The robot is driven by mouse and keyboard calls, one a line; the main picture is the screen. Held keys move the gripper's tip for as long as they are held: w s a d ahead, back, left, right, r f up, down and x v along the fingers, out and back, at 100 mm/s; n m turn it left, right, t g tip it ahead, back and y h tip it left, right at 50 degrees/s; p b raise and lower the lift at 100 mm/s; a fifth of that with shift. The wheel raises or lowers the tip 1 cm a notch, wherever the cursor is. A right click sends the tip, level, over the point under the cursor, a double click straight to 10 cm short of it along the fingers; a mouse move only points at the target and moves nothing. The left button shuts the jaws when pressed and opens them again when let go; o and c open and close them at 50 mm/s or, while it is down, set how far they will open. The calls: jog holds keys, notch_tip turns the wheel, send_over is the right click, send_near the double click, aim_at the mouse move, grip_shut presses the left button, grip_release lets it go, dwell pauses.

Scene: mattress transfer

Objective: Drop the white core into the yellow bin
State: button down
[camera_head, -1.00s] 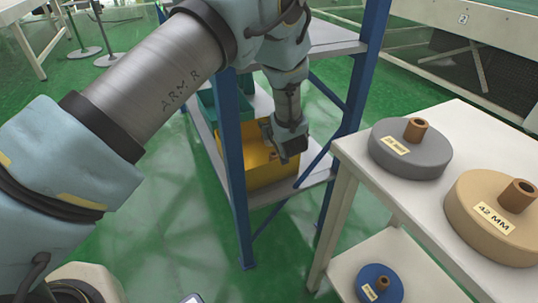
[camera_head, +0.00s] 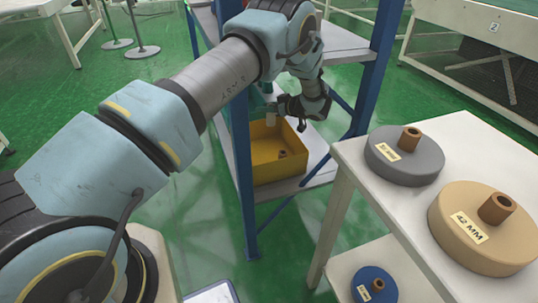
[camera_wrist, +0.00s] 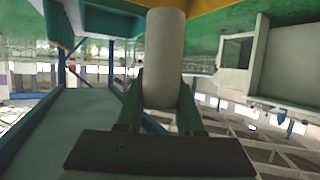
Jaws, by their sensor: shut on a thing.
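The white core (camera_wrist: 165,55) is a pale, plain cylinder, seen large in the wrist view between my two fingers. My gripper (camera_head: 275,108) is shut on it. In the head view the core (camera_head: 270,118) is a small pale piece hanging beneath my gripper, over the back left part of the yellow bin. The yellow bin (camera_head: 277,177) stands open on the lower shelf of a blue-framed rack. A yellow edge (camera_wrist: 215,5) also shows at the top of the wrist view. How high the core is above the rim is hard to tell.
A brown core (camera_head: 282,154) is inside the bin. A blue rack post (camera_head: 243,180) stands just left of it, with a shelf (camera_head: 340,42) above. The white table (camera_head: 352,160) at right holds a grey roll (camera_head: 404,160) and a tan roll (camera_head: 480,230); a blue roll (camera_head: 375,286) lies below.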

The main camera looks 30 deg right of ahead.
notch_tip(320, 180, down, 4)
jog(key=shift+f+b, duration=0.1)
jog(key=shift+b, duration=0.95)
jog(key=shift+c, duration=2.3)
grip_release()
jog(key=v, duration=1)
jog(key=shift+s+d, duration=0.15)
jog(key=shift+s, duration=0.2)
